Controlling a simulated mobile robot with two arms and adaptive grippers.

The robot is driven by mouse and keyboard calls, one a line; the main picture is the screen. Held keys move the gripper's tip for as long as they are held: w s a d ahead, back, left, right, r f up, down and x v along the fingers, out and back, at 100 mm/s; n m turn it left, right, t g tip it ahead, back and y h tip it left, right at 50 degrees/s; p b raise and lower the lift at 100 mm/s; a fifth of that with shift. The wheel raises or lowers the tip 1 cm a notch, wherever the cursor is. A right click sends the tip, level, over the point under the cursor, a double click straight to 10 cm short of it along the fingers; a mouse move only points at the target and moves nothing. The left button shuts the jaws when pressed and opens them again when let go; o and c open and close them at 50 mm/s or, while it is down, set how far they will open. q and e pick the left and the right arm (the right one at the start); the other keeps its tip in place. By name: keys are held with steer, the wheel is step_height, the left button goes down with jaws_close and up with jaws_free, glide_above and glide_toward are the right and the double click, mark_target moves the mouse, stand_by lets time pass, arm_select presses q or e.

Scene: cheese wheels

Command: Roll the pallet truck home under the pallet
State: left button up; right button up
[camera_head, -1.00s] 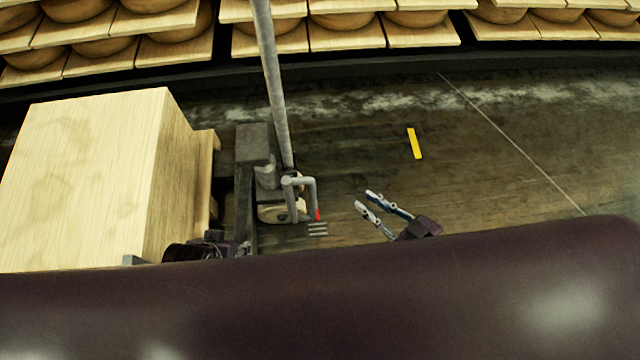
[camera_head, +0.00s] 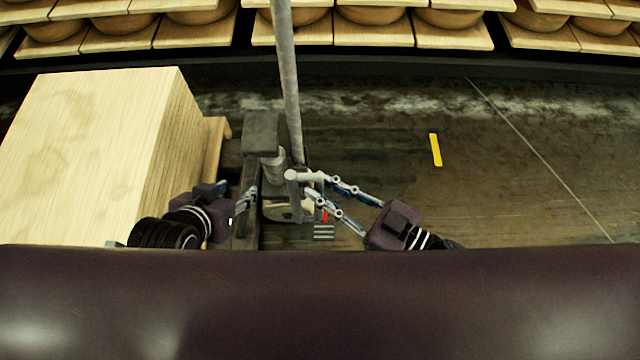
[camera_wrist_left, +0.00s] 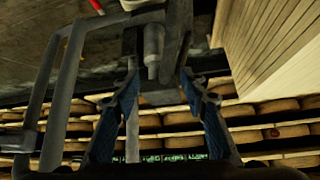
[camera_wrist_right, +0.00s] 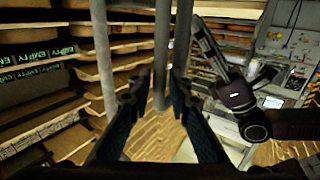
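The grey pallet truck (camera_head: 262,135) stands beside the pallet (camera_head: 216,150), on its right; a long grey pole (camera_head: 288,80) rises from it. The handle loop (camera_head: 292,178) is at the near end. My right gripper (camera_head: 312,185) is open with its fingers reaching around the handle; in the right wrist view a grey bar (camera_wrist_right: 162,50) stands between the fingertips. My left gripper (camera_head: 250,195) is open at the truck's left side. In the left wrist view a grey cylinder (camera_wrist_left: 153,45) is between its fingers. The forks are hidden, so how far they reach under the pallet cannot be told.
A large pale wooden block (camera_head: 100,150) sits on the pallet. Shelves of cheese wheels (camera_head: 380,30) line the back. A yellow strip (camera_head: 435,149) lies on the open floor to the right. My own dark body fills the bottom of the head view.

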steer(key=shift+w+a, duration=0.3)
steer(key=shift+a, duration=0.1)
arm_select(q)
steer(key=shift+w+d+r, duration=0.15)
steer(key=shift+w+r, duration=0.05)
steer(key=shift+w, duration=0.15)
arm_select(e)
jaws_close()
